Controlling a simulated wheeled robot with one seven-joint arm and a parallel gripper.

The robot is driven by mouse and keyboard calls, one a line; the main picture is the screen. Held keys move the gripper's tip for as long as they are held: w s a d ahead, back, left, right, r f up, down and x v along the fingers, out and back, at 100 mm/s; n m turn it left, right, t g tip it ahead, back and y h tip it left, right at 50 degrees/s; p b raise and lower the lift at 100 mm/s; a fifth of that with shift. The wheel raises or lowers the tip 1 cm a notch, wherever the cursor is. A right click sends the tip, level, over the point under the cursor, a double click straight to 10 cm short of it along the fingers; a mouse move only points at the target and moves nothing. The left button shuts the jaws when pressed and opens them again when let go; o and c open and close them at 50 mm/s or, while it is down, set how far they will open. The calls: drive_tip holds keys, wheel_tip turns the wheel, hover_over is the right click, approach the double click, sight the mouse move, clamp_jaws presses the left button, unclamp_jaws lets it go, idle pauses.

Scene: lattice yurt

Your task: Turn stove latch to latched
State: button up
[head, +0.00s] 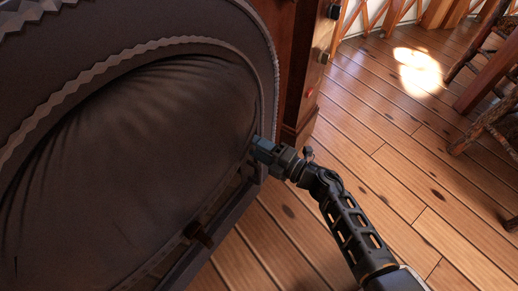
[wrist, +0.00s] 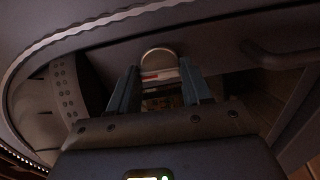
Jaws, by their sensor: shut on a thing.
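A large dark body (head: 130,130) with a rounded panel and scalloped trim fills the left of the head view; it looks like the stove. My gripper (head: 257,143) is at its right edge in the head view. In the wrist view, the two blue-grey fingers of my gripper (wrist: 159,75) stand on either side of a small pale metal loop (wrist: 158,50), which seems to be the stove latch. The gripper is shut on it. The latch is hidden in the head view, and its angle is hard to tell.
A reddish wooden cabinet (head: 306,75) stands just behind the stove's right edge. Rough wooden furniture (head: 490,90) is at the far right. The plank floor (head: 390,150) between them is clear. A dark bar (wrist: 285,55) shows at the right in the wrist view.

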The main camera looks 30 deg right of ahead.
drive_tip(key=shift+n, duration=0.3)
idle(0.4)
drive_tip(key=o, duration=1.1)
drive_tip(key=shift+c, duration=0.2)
drive_tip(key=p+v, duration=0.2)
drive_tip(key=v, duration=0.5)
drive_tip(key=shift+s+d, duration=0.15)
drive_tip(key=shift+s, duration=0.25)
